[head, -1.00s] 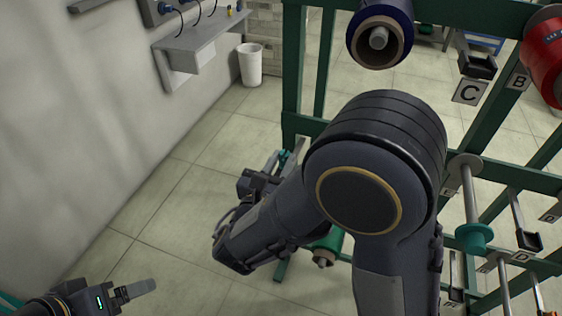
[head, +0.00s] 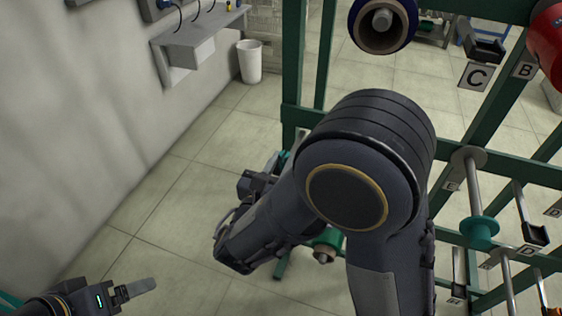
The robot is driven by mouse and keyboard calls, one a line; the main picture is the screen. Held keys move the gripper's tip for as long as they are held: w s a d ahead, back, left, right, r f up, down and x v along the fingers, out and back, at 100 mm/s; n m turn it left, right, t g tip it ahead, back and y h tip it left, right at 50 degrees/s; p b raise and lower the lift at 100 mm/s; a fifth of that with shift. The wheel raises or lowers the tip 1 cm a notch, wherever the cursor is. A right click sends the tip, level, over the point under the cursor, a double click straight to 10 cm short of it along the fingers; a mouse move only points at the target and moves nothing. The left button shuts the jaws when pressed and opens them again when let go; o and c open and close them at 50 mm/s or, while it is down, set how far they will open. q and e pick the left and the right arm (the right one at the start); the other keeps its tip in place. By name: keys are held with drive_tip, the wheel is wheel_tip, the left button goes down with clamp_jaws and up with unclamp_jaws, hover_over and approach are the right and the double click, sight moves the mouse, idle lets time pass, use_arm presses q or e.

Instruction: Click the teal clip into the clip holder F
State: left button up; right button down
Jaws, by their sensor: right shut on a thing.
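My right gripper (head: 272,168) is small and partly hidden behind my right forearm, beside the green post of the rack. It is shut on a small teal piece, the teal clip (head: 280,158), of which only a bit shows. The clip holder F cannot be made out; my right arm covers the middle of the rack. My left gripper (head: 135,289) is at the bottom left, away from the rack, with nothing seen in it; its finger gap is not clear.
The green rack (head: 291,70) carries a blue spool (head: 382,28), a red spool (head: 550,40), a teal-flanged spindle (head: 480,230) and a green spool (head: 325,243). A white bin (head: 249,62) stands by the wall. Floor at left is clear.

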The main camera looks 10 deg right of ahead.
drive_tip(key=shift+f, duration=0.25)
drive_tip(key=c, duration=1.2)
unclamp_jaws()
drive_tip(key=shift+s, duration=0.1)
